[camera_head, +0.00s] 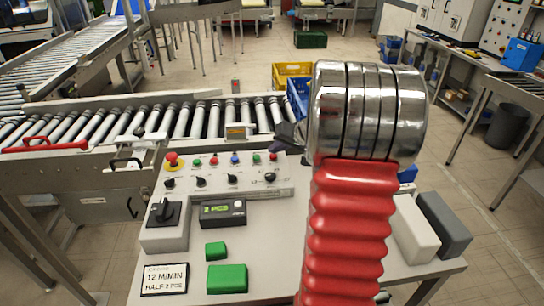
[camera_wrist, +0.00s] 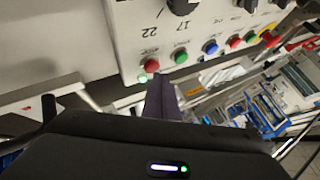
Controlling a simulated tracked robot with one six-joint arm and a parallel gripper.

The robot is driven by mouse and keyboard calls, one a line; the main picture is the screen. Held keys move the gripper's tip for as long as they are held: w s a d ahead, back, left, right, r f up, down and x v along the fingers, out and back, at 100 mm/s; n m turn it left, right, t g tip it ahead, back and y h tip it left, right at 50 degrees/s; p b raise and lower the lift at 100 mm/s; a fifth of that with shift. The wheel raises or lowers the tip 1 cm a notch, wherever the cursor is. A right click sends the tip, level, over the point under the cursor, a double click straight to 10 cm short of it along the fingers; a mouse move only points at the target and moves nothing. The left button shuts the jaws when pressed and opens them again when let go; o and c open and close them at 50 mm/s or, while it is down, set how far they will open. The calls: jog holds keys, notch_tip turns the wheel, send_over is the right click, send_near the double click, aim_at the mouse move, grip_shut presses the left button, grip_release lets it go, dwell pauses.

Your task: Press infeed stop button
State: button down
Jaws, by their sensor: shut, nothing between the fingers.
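The sloped control panel (camera_head: 225,183) carries one row of small buttons: green, red, blue, green and red, left to right in the head view. The red button at the right end (camera_head: 273,156) also shows in the wrist view (camera_wrist: 151,65), beside a lit green lamp (camera_wrist: 142,79). The other red button (camera_head: 214,160) is second from left, also in the wrist view (camera_wrist: 235,42). Button labels are too small to read. My gripper (camera_head: 289,134) is shut and empty; its tip (camera_wrist: 160,80) appears close to the right-end red button. I cannot tell whether they touch.
A red mushroom button (camera_head: 172,160) stands at the panel's left end, with black knobs (camera_head: 201,181) below the row. The roller conveyor (camera_head: 180,120) runs behind. Green blocks (camera_head: 227,278) and grey blocks (camera_head: 442,224) lie on the table. Yellow and blue crates (camera_head: 293,72) stand behind.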

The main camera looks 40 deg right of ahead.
aim_at(276, 157)
jog(key=shift+f, duration=0.5)
dwell(0.9)
jog(key=shift+r, duration=0.9)
jog(key=shift+r, duration=0.1)
jog(key=shift+r, duration=2.4)
jog(key=shift+a, duration=0.15)
